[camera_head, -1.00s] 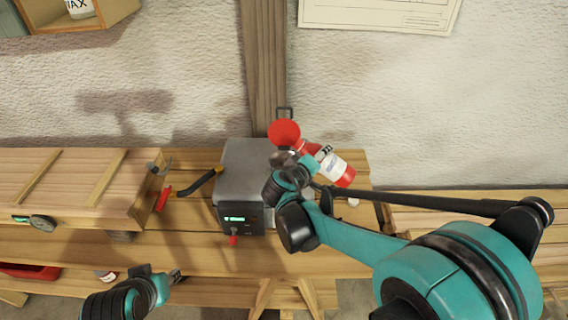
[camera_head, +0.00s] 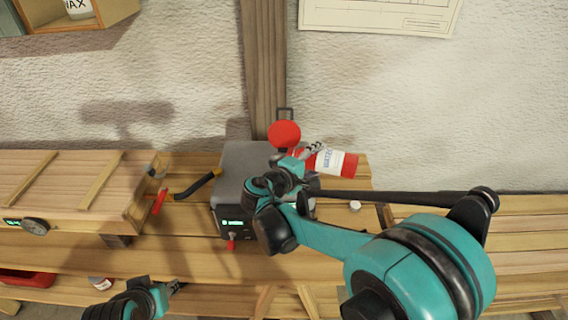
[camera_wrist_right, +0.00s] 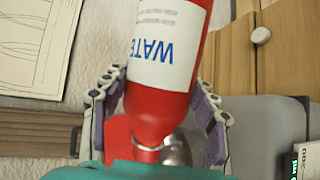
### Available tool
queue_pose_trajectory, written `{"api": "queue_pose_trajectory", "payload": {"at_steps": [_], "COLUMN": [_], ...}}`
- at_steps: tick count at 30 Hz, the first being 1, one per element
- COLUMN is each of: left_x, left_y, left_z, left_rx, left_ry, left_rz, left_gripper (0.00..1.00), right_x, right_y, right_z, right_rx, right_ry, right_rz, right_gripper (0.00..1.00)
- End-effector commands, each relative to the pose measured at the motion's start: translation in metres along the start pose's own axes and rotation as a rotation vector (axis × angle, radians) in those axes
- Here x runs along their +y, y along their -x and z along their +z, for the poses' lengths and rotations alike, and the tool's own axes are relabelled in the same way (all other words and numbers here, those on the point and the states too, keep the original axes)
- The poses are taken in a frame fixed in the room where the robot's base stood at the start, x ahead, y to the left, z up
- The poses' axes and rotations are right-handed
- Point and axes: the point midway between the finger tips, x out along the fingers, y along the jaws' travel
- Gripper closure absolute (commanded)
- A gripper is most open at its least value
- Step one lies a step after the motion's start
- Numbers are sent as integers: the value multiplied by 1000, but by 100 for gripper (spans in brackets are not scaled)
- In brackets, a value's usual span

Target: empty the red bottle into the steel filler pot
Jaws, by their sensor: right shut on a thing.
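The red bottle (camera_head: 350,164), with a white label reading "WATE…", is held by my right gripper (camera_head: 311,154) above the grey box. It lies nearly level, its base to the right and its neck to the left. In the right wrist view the bottle (camera_wrist_right: 166,100) sits between the two pads of the gripper (camera_wrist_right: 160,108). A rounded steel surface, likely the filler pot (camera_wrist_right: 179,150), shows beside the bottle's neck, mostly hidden. I cannot tell whether liquid flows. My left gripper (camera_head: 176,287) is low at the left, away from the bottle; its jaws are too small to read.
A grey box (camera_head: 232,165) with a green display stands on the wooden bench (camera_head: 190,243). A red disc (camera_head: 284,133) rises behind it. A small white cap (camera_head: 354,207) lies on the bench to the right. A wooden form (camera_head: 70,185) fills the left.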

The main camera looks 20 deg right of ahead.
Motion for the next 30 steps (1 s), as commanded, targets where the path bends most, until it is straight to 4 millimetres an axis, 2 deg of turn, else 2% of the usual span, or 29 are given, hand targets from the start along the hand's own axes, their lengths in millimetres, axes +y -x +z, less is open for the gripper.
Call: {"api": "queue_pose_trajectory", "payload": {"at_steps": [30], "left_x": [0], "left_y": [-1], "left_z": [1], "left_rx": [0], "left_ry": [0], "left_rz": [0], "left_gripper": [64], "right_x": [13], "right_y": [4], "right_z": [-2], "right_rx": [-38], "right_ry": [133], "right_rz": [53], "right_gripper": [75]}}
